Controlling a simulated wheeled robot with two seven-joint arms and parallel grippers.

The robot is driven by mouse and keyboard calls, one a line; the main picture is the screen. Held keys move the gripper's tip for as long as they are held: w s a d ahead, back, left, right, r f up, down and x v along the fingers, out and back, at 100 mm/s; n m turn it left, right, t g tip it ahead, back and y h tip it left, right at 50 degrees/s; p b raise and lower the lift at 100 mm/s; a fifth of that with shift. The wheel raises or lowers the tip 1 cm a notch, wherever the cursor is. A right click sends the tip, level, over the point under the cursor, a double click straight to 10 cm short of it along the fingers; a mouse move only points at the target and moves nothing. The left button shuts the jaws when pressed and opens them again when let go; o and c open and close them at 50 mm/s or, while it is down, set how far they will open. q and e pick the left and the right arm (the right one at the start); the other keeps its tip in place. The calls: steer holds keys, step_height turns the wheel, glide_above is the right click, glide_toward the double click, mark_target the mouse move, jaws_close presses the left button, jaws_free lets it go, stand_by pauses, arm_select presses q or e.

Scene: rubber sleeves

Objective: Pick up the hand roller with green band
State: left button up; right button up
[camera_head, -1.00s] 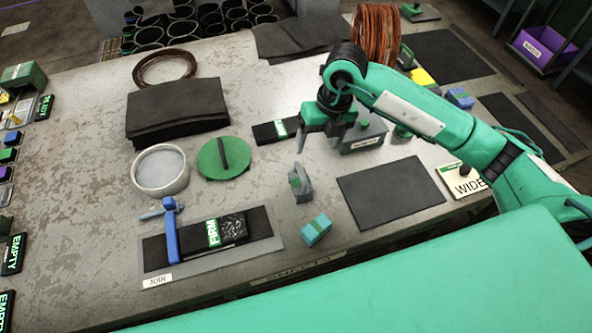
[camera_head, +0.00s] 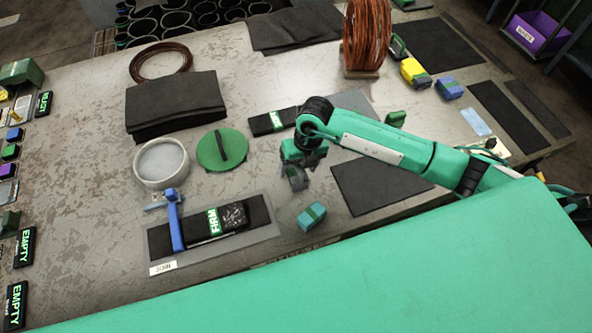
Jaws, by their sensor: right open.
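A light-blue block with a green band (camera_head: 312,217) lies just nearer, apart from the gripper. My left gripper is not in view.
A green disc (camera_head: 222,149), a white round dish (camera_head: 161,163) and a black mat (camera_head: 385,186) lie around. A copper coil (camera_head: 367,38) stands behind my arm.

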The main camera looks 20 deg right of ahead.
steer(key=shift+f, duration=0.1)
steer(key=shift+c, duration=0.6)
steer(key=c, duration=1.1)
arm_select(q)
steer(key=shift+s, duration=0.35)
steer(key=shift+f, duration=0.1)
arm_select(e)
steer(key=shift+r, duration=0.2)
arm_select(q)
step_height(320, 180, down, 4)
steer(key=b, duration=0.4)
arm_select(e)
step_height(320, 180, up, 20)
steer(key=shift+f, duration=0.15)
